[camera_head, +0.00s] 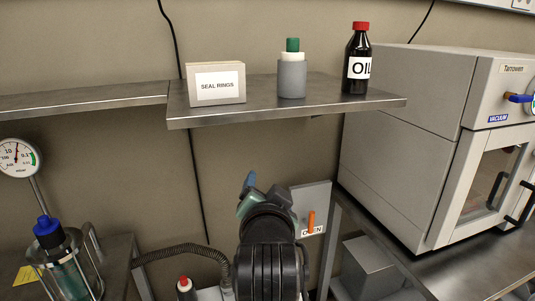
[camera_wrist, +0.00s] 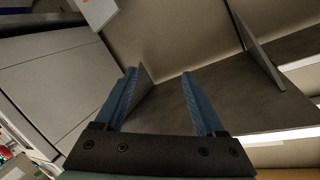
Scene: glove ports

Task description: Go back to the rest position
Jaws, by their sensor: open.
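My gripper (camera_wrist: 160,103) is open and empty in the wrist view, its two blue fingers apart with nothing between them. In the head view my arm rises at the bottom centre, below the metal shelf. The gripper (camera_head: 248,182) is mostly hidden there behind my own wrist, with only a bit of blue finger showing. It appears clear of the shelf and of the things on it.
A metal shelf (camera_head: 285,112) bears a seal rings box (camera_head: 216,83), a grey bottle with a green cap (camera_head: 291,77) and an oil bottle (camera_head: 357,62). A vacuum oven (camera_head: 405,140) stands right.

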